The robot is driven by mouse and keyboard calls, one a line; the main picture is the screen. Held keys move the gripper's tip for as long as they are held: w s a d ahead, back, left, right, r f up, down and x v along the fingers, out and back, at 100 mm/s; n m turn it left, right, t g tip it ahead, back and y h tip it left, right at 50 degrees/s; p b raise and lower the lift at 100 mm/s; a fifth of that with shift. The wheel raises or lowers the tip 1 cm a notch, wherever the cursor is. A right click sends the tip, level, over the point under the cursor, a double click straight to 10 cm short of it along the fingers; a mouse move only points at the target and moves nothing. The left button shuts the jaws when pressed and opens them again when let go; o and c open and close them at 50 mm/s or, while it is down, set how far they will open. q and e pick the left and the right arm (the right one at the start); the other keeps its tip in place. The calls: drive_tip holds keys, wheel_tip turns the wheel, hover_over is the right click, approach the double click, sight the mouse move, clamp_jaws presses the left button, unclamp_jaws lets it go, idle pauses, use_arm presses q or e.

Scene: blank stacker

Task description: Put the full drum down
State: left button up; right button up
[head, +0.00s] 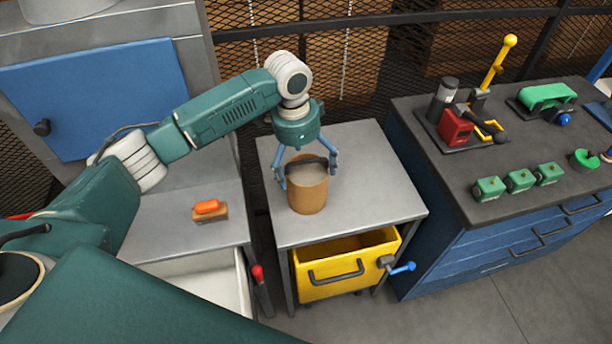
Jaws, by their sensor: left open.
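The drum (307,194) is a tan-brown cylinder with a dark handle over its top. It stands upright on the grey top of the middle table (375,170), and greyish contents show inside its rim. My left gripper (307,180) is open above the drum, with its blue fingers on either side of it near the rim. I cannot tell whether the fingers touch the drum or its handle. My right gripper is not in view.
A yellow drawer (345,270) stands partly open below the middle table. An orange-topped block (209,210) lies on the left surface. The blue workbench (410,190) on the right carries green blocks (520,181) and a lever device (470,120).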

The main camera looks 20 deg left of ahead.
use_arm(q)
drive_tip(key=r, duration=0.5)
drive_tip(key=r+b, duration=0.1)
drive_tip(key=r, duration=0.1)
drive_tip(key=shift+s+a+r, duration=0.2)
drive_tip(key=shift+s+a, duration=0.1)
drive_tip(key=shift+a, duration=0.05)
drive_tip(key=shift+d+f, duration=0.1)
